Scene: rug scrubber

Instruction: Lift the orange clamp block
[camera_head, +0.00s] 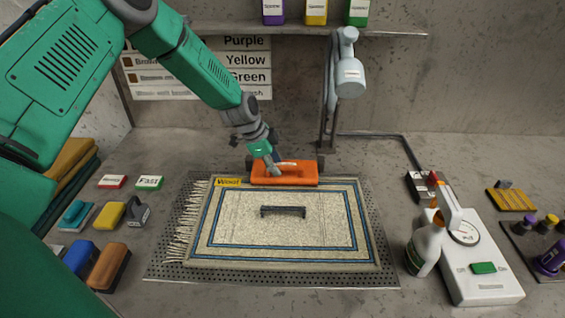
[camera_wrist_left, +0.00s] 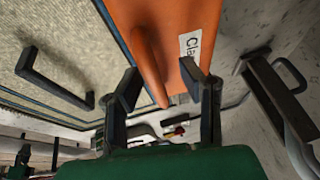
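The orange clamp block (camera_head: 300,175) lies across the far edge of the rug (camera_head: 235,205), and a raised grip stands on its top. My left gripper (camera_head: 268,163) reaches down from the upper left onto the block's left-middle part. In the left wrist view, the two dark fingers of my left gripper (camera_wrist_left: 163,88) are spread, with the orange grip (camera_wrist_left: 148,62) of the block between them. A gap shows beside the grip; any contact with the fingers is hard to tell. The block's body (camera_wrist_left: 192,20) with a white label fills the top. My right gripper is not in view.
A black handle (camera_head: 283,211) sits on the rug's middle. A lamp on a post (camera_head: 349,77) stands behind the block. A spray bottle (camera_head: 425,247) and white device (camera_head: 483,282) stand right; brushes and sponges (camera_head: 108,263) lie left. A shelf (camera_head: 300,28) runs above.

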